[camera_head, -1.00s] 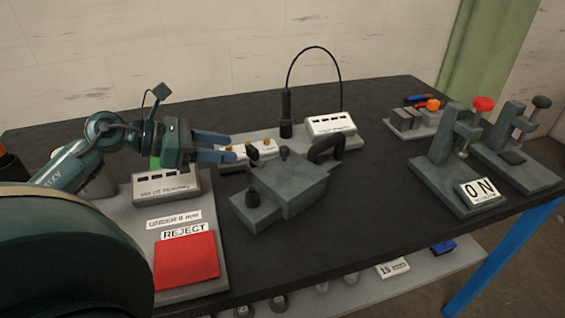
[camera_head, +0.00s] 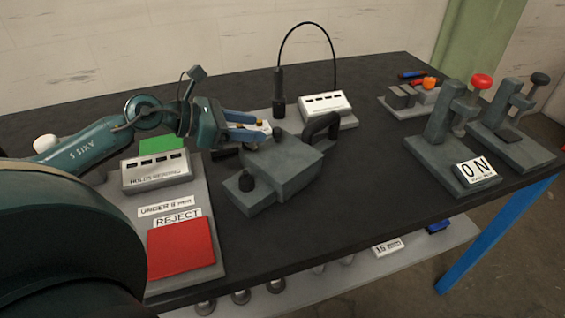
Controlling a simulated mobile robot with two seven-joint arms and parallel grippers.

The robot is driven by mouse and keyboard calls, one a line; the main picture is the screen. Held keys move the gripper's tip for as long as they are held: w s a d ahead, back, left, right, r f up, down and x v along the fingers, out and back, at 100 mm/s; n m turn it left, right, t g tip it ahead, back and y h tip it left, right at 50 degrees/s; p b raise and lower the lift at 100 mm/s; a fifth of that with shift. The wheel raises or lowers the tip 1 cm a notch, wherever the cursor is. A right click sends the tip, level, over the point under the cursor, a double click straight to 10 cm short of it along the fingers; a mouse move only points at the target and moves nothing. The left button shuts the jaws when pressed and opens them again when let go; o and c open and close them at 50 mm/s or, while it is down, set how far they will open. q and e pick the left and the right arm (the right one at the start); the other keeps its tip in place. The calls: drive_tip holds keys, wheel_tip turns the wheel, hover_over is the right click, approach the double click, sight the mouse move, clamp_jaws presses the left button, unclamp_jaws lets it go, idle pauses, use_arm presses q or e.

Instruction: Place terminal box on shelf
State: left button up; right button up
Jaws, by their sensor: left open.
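I cannot tell for certain which thing is the terminal box. A grey block-shaped device (camera_head: 285,165) with a black knob and a black handle stands mid-table. My left gripper (camera_head: 262,126) is open, just behind and left of this device. Its blue fingers are over or beside a pale tray (camera_head: 256,115), whose small white and yellow parts are mostly hidden by the fingers. I cannot tell whether the fingers touch anything. A light-grey shelf (camera_head: 420,246) runs below the tabletop. My right gripper is not in view.
A board with a red pad (camera_head: 180,248) and a labelled box (camera_head: 157,173) lies at the left. A white slotted box (camera_head: 327,107) and a black probe (camera_head: 279,93) stand behind. Clamp fixtures (camera_head: 445,150) stand at the right. The dark tabletop (camera_head: 365,160) between is clear.

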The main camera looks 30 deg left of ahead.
sight(280, 128)
use_arm(q)
drive_tip(key=shift+w+p+x, duration=0.25)
drive_tip(key=shift+p+x, duration=0.05)
drive_tip(key=shift+x, duration=1.55)
drive_tip(key=shift+w+d+f, duration=0.2)
drive_tip(key=shift+w+d, duration=0.05)
drive_tip(key=shift+w, duration=0.2)
drive_tip(key=shift+c, duration=0.2)
clamp_jaws()
drive_tip(key=shift+r, duration=0.15)
